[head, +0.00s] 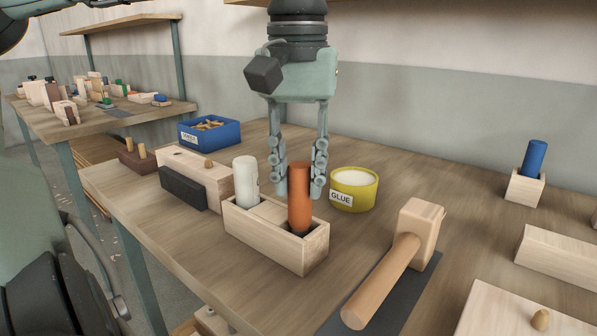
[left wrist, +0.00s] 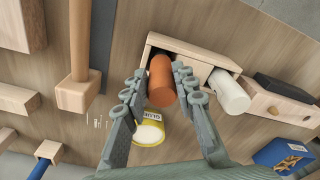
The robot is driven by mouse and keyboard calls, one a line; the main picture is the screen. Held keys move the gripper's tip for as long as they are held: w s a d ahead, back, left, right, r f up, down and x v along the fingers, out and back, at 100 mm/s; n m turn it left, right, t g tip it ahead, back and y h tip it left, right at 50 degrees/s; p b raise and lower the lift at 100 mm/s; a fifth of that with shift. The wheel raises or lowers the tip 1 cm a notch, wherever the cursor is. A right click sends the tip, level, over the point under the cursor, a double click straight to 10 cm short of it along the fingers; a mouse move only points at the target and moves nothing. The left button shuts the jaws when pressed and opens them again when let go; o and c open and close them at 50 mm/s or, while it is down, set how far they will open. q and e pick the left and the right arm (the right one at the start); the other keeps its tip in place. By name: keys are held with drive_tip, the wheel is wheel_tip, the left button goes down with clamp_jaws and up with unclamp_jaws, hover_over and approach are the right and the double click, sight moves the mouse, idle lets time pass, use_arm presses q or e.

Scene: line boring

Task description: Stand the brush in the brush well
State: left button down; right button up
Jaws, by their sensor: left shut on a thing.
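The brush (head: 300,195) is an orange cylinder with a dark lower end, close to upright. My left gripper (head: 298,185) is shut on it, one finger on each side. The brush's lower end is inside the near right compartment of an open wooden box (head: 275,243), which looks like the brush well. The front wall hides its tip, so I cannot tell whether it touches the floor. In the left wrist view the brush (left wrist: 161,82) is between the fingers, over the box (left wrist: 185,47). My right gripper is not in view.
A white cylinder (head: 246,182) stands in the box's other end. A yellow glue tub (head: 354,190) is close behind at right. A wooden mallet (head: 385,275) lies in front at right. A blue bin (head: 209,133) and wooden blocks (head: 196,177) are at left.

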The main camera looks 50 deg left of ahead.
use_arm(q)
drive_tip(key=shift+f, duration=0.15)
drive_tip(key=shift+f+b, duration=0.3)
drive_tip(key=shift+f, duration=0.15)
drive_tip(key=c, duration=1.1)
unclamp_jaws()
drive_tip(key=shift+c, duration=0.2)
drive_tip(key=o, duration=1.1)
drive_tip(key=shift+o, duration=0.2)
drive_tip(key=shift+r, duration=0.1)
